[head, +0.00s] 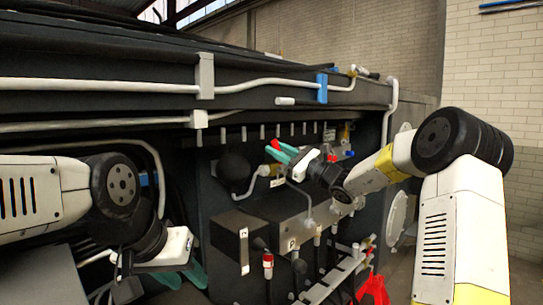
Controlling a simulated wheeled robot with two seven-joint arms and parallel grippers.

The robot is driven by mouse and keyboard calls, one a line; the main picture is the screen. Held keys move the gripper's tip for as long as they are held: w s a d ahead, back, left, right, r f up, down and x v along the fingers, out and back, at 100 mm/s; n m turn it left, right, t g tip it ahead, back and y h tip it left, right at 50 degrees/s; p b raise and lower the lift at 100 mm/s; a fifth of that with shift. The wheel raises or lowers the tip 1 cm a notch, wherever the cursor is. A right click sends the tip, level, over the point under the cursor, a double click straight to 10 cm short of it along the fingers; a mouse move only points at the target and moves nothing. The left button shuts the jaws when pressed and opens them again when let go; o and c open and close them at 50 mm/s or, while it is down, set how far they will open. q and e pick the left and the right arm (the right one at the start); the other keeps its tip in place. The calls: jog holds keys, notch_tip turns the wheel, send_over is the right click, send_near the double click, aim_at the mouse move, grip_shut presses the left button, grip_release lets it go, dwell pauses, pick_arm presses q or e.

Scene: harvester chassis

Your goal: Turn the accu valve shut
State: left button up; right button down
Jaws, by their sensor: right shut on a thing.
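My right gripper (282,151), with teal fingers, reaches in from the right to the upper part of the chassis panel. It is shut on a small red handle (275,144) that shows at its fingertips; I take this for the accu valve's handle. Most of the handle and the valve body are hidden by the fingers. A black ball-shaped accumulator (232,167) is just left of it, with a pale pipe below. My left gripper (193,275) hangs low at the left, away from the valve, its teal fingers partly hidden, so its opening cannot be told.
A dark block (240,240) and a grey valve block (290,207) stand out below the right gripper. A red-topped fitting (268,261) and a red part (374,290) are lower down. Pale pipes (100,85) run along the chassis. Open floor shows at the right.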

jog(key=m, duration=0.1)
jog(key=w+d+m+t, duration=0.1)
jog(key=m, duration=0.1)
jog(key=shift+w+d+r+m+t+h, duration=0.15)
jog(key=shift+d+r+m+t+h, duration=0.1)
jog(key=shift+m+t+h, duration=0.15)
jog(key=shift+w+d+r+m+t+h, duration=0.1)
jog(key=shift+w+d+m+t+h, duration=0.25)
jog(key=shift+m, duration=0.65)
jog(key=shift+w+d+r+m+t+h, duration=0.1)
jog(key=shift+w+d+m+t+h, duration=0.25)
jog(key=shift+m, duration=0.65)
jog(key=c, duration=1.3)
grip_release()
jog(key=shift+o, duration=0.2)
jog(key=v, duration=0.7)
jog(key=shift+s+d+f, duration=0.2)
jog(key=shift+s+f, duration=0.05)
jog(key=shift+a, duration=0.1)
